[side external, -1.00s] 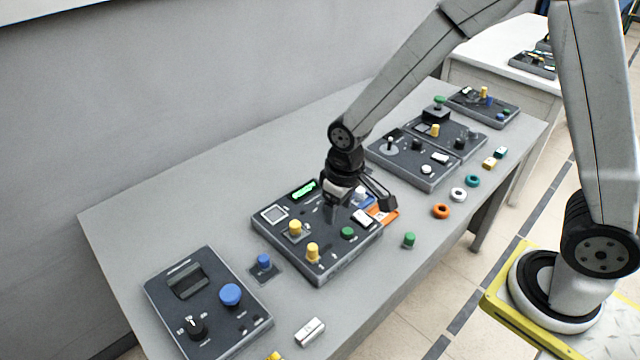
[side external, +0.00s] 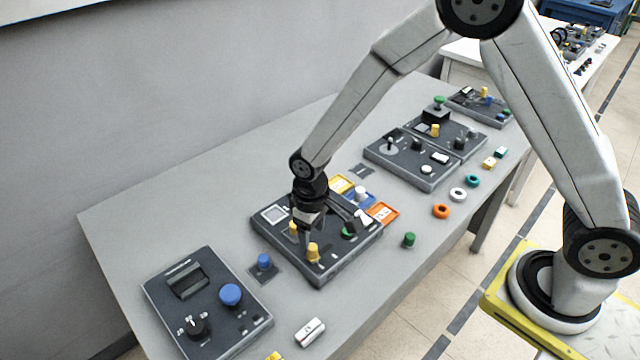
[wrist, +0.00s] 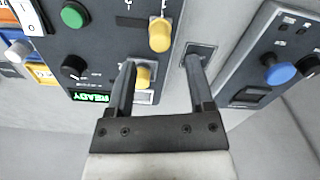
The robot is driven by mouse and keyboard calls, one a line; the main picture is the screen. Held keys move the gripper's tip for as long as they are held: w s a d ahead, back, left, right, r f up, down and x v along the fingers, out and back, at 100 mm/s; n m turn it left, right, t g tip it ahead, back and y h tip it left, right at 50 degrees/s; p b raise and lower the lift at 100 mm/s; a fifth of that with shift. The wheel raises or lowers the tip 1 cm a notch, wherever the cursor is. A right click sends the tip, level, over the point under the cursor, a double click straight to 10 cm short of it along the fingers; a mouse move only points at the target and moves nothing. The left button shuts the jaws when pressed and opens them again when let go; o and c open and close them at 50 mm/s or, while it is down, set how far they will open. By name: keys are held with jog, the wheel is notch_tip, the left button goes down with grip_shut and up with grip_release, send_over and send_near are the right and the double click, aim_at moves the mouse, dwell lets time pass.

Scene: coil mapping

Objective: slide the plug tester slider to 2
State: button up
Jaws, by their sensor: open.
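My gripper (side external: 334,232) is open and empty above the middle dark panel (side external: 325,275). In the wrist view my gripper (wrist: 160,63) has its fingers spread, with a yellow knob (wrist: 143,75) showing between them, nearer the left finger. I cannot tell whether the fingers touch it. This knob (side external: 295,228) is partly hidden in the side view. A second yellow knob (side external: 313,253) stands nearer the panel's front edge. A green READY display (wrist: 91,98) lights on the same panel. Labels are too small to tell which control is the plug tester slider or its setting.
A panel with a blue knob (side external: 230,294) lies at the left. A small blue peg (side external: 264,261) stands between the panels. Coloured tiles, including an orange one (side external: 383,212), lie right of the middle panel. More panels (side external: 412,160) stand farther back.

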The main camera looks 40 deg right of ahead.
aim_at(312, 246)
jog(key=shift+f, duration=2.95)
grip_shut()
